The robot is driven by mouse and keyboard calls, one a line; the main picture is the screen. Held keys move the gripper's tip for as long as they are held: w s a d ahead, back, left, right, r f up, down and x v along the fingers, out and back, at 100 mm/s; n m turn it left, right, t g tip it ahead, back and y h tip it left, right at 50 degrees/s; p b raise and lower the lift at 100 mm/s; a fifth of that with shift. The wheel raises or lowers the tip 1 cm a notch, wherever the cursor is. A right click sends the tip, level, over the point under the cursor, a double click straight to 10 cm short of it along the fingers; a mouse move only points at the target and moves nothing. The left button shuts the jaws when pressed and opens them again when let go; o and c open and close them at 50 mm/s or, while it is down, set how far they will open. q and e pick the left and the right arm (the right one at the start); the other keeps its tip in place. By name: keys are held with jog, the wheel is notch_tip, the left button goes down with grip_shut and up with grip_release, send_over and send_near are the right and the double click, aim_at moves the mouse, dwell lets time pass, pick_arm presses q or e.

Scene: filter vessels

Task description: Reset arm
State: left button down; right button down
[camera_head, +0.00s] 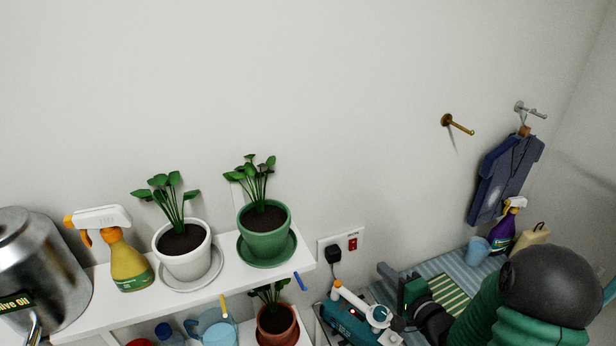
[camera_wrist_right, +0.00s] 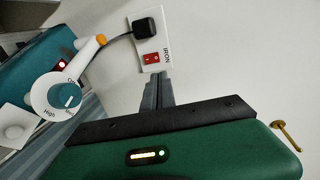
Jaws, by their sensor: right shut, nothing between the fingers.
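My right arm, green with black joints, comes in from the lower right in the head view. Its gripper (camera_head: 388,273) is over the right side of the surface, near the teal appliance (camera_head: 347,322). In the right wrist view the two grey fingers of the right gripper (camera_wrist_right: 156,92) are together with nothing between them. They show in front of the wall, below the socket plate marked IRON (camera_wrist_right: 151,45) with its red switch. My left gripper is in neither view.
The white shelf (camera_head: 98,302) holds a spray bottle (camera_head: 131,262), a white-potted plant (camera_head: 183,250), a green-potted plant (camera_head: 265,229) and a metal can (camera_head: 38,265). A blue cup (camera_head: 476,250) and purple bottle (camera_head: 504,230) stand behind my arm. A brass hook (camera_head: 459,125) sticks out of the wall.

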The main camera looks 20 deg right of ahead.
jog(key=s+a+f+n+g+h+b, duration=0.2)
jog(key=s+a+f+n+g+b, duration=0.25)
jog(key=a+f+n+g, duration=0.4)
jog(key=s+a+f+n+g, duration=0.2)
jog(key=s+a+n+g, duration=0.2)
jog(key=s+a+n, duration=0.3)
jog(key=shift+s+f+n+y+b, duration=0.3)
jog(key=shift+s+n, duration=0.35)
jog(key=shift+s, duration=2)
jog(key=shift+a+g, duration=0.25)
jog(key=shift+a, duration=0.15)
jog(key=shift+d, duration=0.2)
jog(key=shift+a, duration=0.1)
